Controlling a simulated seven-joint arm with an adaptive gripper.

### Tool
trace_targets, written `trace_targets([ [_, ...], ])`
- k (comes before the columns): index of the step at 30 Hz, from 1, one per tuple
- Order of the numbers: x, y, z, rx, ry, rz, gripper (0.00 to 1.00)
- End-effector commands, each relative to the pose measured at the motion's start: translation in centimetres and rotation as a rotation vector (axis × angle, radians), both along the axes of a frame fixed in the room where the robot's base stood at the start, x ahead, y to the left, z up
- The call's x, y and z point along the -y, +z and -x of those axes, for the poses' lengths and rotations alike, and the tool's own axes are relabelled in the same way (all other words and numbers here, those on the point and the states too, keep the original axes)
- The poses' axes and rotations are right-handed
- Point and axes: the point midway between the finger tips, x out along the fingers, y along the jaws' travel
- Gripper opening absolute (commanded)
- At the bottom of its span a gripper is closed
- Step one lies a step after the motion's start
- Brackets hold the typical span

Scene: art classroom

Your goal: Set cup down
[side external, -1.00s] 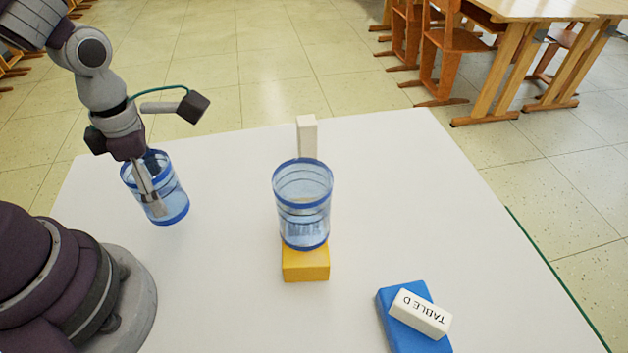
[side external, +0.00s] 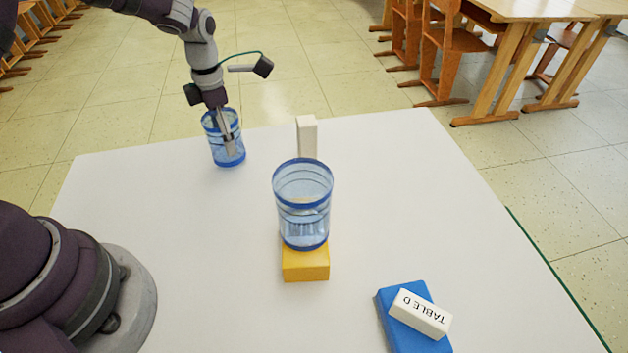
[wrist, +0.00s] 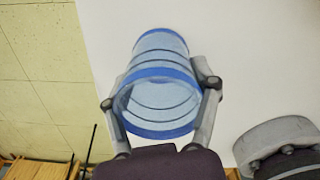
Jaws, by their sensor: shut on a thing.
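A clear blue cup with darker blue bands (side external: 224,152) is in my gripper (side external: 229,143), near the far left edge of the white table. In the wrist view the gripper (wrist: 160,104) has one finger on each side of the cup (wrist: 158,82), which points away from the camera. I cannot tell whether the cup's base touches the table. A second, similar blue cup (side external: 303,205) stands at the middle of the table, apparently on or just behind a yellow block (side external: 306,265).
The white table (side external: 180,250) has free room on the left and right. A white upright block (side external: 307,136) stands behind the second cup. A blue block (side external: 415,340) with a white "TABLE D" block (side external: 421,314) on it lies front right. Wooden furniture (side external: 505,60) stands beyond.

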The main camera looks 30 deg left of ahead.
Motion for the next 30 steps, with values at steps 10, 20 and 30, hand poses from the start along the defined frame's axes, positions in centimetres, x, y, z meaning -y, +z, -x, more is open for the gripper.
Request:
trace_targets([
  [10, 0.0, -1.5, 0.0, 0.002, 0.000, 0.000, 0.67],
  [20, 0.0, -1.5, 0.0, 0.002, 0.000, 0.000, 0.92],
  [30, 0.0, 1.1, -0.1, 0.009, 0.000, -0.001, 0.92],
])
